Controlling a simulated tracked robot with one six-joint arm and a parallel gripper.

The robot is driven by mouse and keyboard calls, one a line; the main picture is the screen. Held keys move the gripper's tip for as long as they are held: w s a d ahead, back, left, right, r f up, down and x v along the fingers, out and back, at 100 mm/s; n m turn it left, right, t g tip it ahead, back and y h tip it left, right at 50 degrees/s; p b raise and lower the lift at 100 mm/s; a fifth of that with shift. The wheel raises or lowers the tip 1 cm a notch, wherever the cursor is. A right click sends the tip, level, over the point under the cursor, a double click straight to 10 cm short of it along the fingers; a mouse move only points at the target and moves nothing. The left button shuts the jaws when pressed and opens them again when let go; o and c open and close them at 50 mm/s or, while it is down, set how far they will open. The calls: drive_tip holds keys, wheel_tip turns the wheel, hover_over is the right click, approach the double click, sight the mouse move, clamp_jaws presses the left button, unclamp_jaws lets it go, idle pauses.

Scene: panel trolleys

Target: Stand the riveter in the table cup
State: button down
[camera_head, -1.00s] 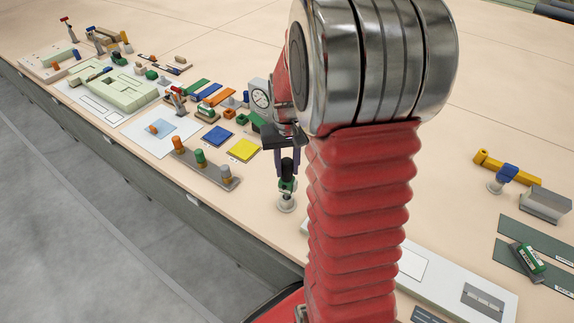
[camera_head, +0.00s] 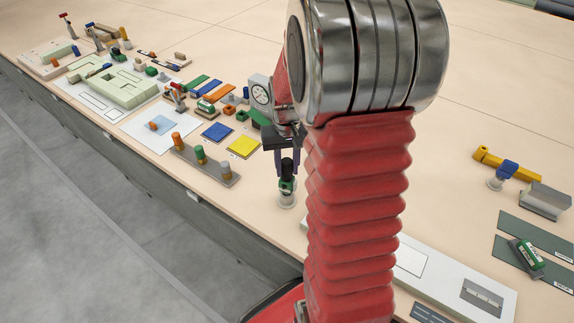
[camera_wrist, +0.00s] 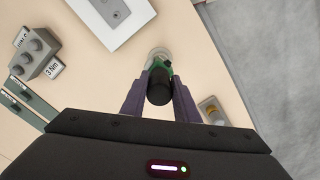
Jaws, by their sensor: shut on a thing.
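The riveter (camera_head: 287,185), dark with a green band, is upright in my gripper (camera_head: 287,165). The gripper is shut on its dark upper part from above. The riveter's lower end is at the pale round table cup (camera_head: 287,201) and appears to be inside its rim. In the wrist view my gripper (camera_wrist: 159,95) holds the dark body of the riveter (camera_wrist: 159,86), with green showing beyond it. The table cup (camera_wrist: 158,54) shows just past the green part. How deep the riveter sits is hidden.
A grey rack with coloured pegs (camera_head: 205,166) stands left of the cup. Yellow (camera_head: 243,146) and blue (camera_head: 217,132) squares lie behind it. A white panel (camera_head: 410,262) lies to the right, partly behind my arm. The table's front edge is close to the cup.

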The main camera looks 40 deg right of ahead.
drive_tip(key=shift+f, duration=0.7)
drive_tip(key=c, duration=1.3)
unclamp_jaws()
drive_tip(key=shift+r, duration=0.1)
wheel_tip(320, 180, up, 12)
drive_tip(key=shift+f, duration=0.1)
drive_tip(key=shift+s, duration=0.1)
idle(0.5)
